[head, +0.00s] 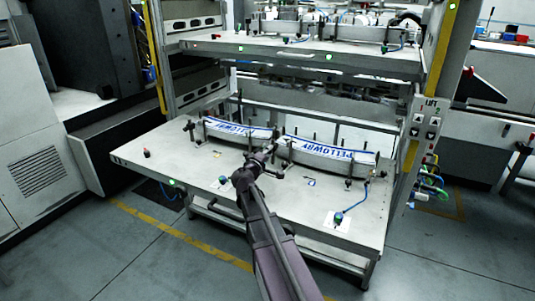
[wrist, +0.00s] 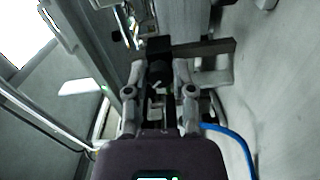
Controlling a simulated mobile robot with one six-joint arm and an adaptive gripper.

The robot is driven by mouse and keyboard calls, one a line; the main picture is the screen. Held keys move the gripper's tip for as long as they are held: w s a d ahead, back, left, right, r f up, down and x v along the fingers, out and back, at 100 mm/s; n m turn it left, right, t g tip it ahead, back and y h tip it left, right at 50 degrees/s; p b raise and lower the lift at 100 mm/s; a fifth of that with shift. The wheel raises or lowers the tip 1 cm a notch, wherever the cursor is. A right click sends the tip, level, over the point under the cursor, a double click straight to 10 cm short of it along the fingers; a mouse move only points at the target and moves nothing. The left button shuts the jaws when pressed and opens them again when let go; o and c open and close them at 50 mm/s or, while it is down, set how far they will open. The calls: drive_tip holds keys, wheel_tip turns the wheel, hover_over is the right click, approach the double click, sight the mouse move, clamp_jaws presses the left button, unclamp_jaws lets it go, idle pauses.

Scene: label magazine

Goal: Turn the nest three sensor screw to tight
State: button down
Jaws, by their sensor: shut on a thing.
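My gripper (head: 266,158) reaches over the lower shelf (head: 215,170), at the front between two label stacks. In the wrist view my gripper (wrist: 158,92) has its two fingers closed in on a small dark part at a black block (wrist: 158,46). This part seems to be the sensor screw, mostly hidden between the fingers; its turn position cannot be read. A blue cable (wrist: 236,136) curves past on the right in the wrist view. The left label stack (head: 237,131) and the right label stack, marked PELLOWRY (head: 332,153), rest in their nests among dark posts.
An upper shelf (head: 300,52) with similar nests hangs above. A frame post with a lift panel (head: 425,118) stands on the right.

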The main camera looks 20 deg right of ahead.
drive_tip(key=shift+s+m, duration=0.15)
drive_tip(key=shift+m, duration=1.65)
drive_tip(key=c, duration=0.7)
unclamp_jaws()
drive_tip(key=shift+d, duration=0.1)
drive_tip(key=v, duration=1.2)
